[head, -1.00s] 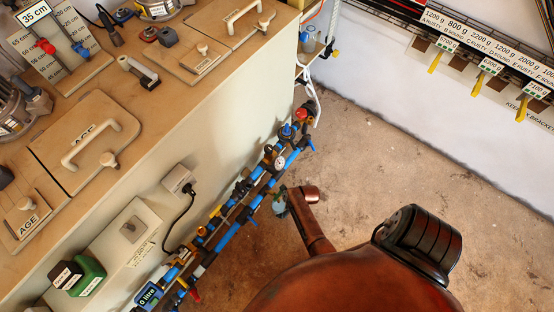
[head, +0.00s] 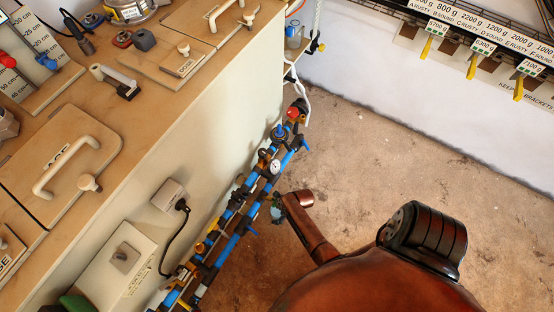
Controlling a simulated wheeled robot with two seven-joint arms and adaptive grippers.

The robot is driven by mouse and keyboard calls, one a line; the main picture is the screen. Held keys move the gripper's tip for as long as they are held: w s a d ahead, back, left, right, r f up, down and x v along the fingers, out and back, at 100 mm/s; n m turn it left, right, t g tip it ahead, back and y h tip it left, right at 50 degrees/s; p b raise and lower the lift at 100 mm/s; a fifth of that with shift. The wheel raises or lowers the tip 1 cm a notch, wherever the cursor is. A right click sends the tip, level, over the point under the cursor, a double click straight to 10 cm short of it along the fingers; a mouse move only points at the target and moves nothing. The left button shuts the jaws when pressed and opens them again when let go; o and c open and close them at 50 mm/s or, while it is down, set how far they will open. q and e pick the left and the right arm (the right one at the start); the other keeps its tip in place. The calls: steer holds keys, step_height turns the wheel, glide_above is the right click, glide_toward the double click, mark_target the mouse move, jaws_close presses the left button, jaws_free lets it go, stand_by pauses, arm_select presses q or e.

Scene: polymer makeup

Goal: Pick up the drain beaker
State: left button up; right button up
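A small clear beaker with a bluish tint (head: 294,37) stands on a narrow shelf past the bench's far end, beside a white hose and a tap. It looks like the drain beaker, but no label is readable. My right arm, copper-coloured, comes up from the bottom edge. Its far end shows a small dark and greenish part, which I take for my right gripper (head: 279,208), low beside the pipes and well short of the beaker. Its fingers are too small and hidden to read. My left gripper is out of view.
A wooden bench (head: 150,115) with lids and handles fills the left. Blue pipes with valves and a gauge (head: 275,167) run along its side, below a grey socket box (head: 169,195). Labelled yellow hooks (head: 472,67) hang on the right wall. The brown floor (head: 380,160) between is clear.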

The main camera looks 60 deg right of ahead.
steer(key=c, duration=1.4)
steer(key=shift+r, duration=0.1)
